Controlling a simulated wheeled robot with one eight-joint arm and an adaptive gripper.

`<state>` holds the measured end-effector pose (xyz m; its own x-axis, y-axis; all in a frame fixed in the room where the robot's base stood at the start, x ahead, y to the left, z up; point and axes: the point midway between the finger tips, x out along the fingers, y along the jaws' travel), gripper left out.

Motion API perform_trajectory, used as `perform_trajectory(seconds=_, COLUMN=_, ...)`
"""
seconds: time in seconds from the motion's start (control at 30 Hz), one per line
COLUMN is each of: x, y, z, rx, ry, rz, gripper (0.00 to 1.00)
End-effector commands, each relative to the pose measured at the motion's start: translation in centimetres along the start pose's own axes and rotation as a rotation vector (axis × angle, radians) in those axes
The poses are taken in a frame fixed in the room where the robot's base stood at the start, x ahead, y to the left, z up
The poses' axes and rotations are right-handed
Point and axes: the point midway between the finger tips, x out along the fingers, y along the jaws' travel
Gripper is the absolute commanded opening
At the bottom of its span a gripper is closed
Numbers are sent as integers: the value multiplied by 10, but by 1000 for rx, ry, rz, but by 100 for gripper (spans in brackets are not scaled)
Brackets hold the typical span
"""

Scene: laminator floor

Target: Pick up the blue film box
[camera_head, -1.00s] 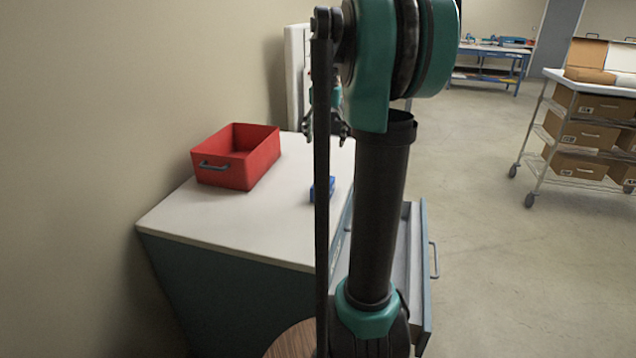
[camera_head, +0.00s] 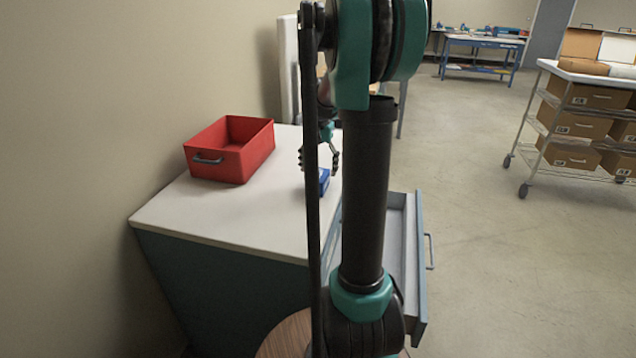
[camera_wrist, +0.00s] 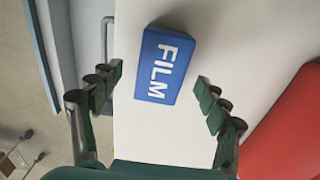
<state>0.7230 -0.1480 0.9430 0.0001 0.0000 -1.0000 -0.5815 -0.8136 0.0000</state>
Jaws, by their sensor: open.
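The blue film box (camera_wrist: 164,66), marked "FILM" in white, lies on the white cabinet top (camera_wrist: 265,40) in the wrist view. In the head view the blue film box (camera_head: 324,181) is small and partly hidden behind my arm. My gripper (camera_head: 320,163) is just above the box in the head view. In the wrist view my gripper (camera_wrist: 160,88) is open, with one finger on each side of the box and nothing held. The box appears slightly tilted between the fingers, with visible gaps to both. Whether the fingertips reach its height I cannot tell.
A red bin (camera_head: 231,150) stands on the cabinet top, left of the box. An open drawer (camera_head: 408,265) sticks out at the cabinet's right side. A wall borders the left. A cart with cartons (camera_head: 575,125) stands at the right, with clear floor between.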

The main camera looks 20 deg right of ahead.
Motion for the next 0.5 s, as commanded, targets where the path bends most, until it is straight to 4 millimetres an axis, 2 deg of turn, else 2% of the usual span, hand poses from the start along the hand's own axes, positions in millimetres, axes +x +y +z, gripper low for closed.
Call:
perform_trajectory(seconds=0.23, x=35, y=-2, z=-1, rx=0, ry=0, rz=0, gripper=76)
perform_trajectory(seconds=0.5, x=42, y=-2, z=0, rx=0, ry=0, rz=0, gripper=76)
